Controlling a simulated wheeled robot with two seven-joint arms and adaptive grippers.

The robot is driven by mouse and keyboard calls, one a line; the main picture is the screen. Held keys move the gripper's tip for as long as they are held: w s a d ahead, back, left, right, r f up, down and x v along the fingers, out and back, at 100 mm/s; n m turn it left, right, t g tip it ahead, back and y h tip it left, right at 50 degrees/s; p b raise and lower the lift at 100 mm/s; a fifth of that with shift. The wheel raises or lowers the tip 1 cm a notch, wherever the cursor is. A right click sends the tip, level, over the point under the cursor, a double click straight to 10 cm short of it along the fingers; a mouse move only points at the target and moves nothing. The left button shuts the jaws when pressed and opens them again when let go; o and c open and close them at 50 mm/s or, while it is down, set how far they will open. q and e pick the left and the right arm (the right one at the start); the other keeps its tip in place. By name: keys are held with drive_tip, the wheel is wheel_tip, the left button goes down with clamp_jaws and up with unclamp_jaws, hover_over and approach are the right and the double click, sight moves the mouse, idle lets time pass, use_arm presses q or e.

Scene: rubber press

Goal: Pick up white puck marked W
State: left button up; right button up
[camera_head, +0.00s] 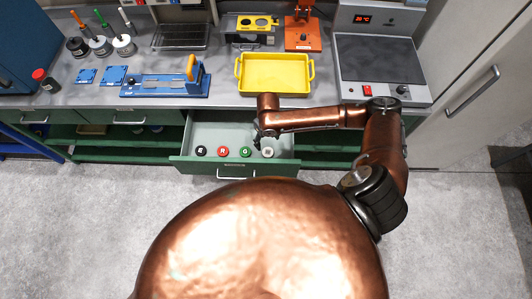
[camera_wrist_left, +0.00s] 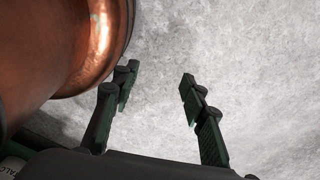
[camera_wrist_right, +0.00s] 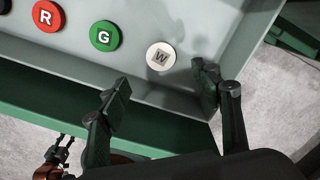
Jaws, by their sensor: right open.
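The white puck marked W (camera_wrist_right: 161,57) lies flat on the floor of the open drawer (camera_head: 180,160), at the right end of a row of pucks. In the head view the white puck (camera_head: 268,153) is just below my right gripper (camera_head: 262,141). In the right wrist view my right gripper (camera_wrist_right: 163,92) is open and empty, its fingers pointing down toward the white puck, one on each side in the picture. My left gripper (camera_wrist_left: 158,82) is open and empty over the grey floor. It does not show in the head view.
The green puck (camera_wrist_right: 105,36), the red puck (camera_wrist_right: 48,16) and a black puck (camera_head: 201,151) lie left of the white one. The drawer's walls are close to my right gripper. A yellow tray (camera_head: 240,88) stands on the bench above.

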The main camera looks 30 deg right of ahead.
sight(268, 152)
drive_tip(key=shift+f+b, duration=0.35)
drive_tip(key=shift+f, duration=0.5)
drive_tip(key=shift+f+b, duration=0.3)
drive_tip(key=shift+f, duration=1.5)
wheel_tip(268, 152, down, 4)
drive_tip(key=shift+s+r, duration=0.15)
drive_tip(key=shift+r, duration=0.1)
drive_tip(key=shift+d+f, duration=0.1)
drive_tip(key=shift+f, duration=0.55)
use_arm(q)
drive_tip(key=shift+w+f, duration=0.4)
drive_tip(key=shift+f, duration=0.2)
drive_tip(key=shift+w+f, duration=0.35)
drive_tip(key=shift+f, duration=0.2)
use_arm(e)
drive_tip(key=shift+c, duration=0.2)
use_arm(q)
drive_tip(key=shift+w, duration=0.2)
use_arm(e)
drive_tip(key=c, duration=1.1)
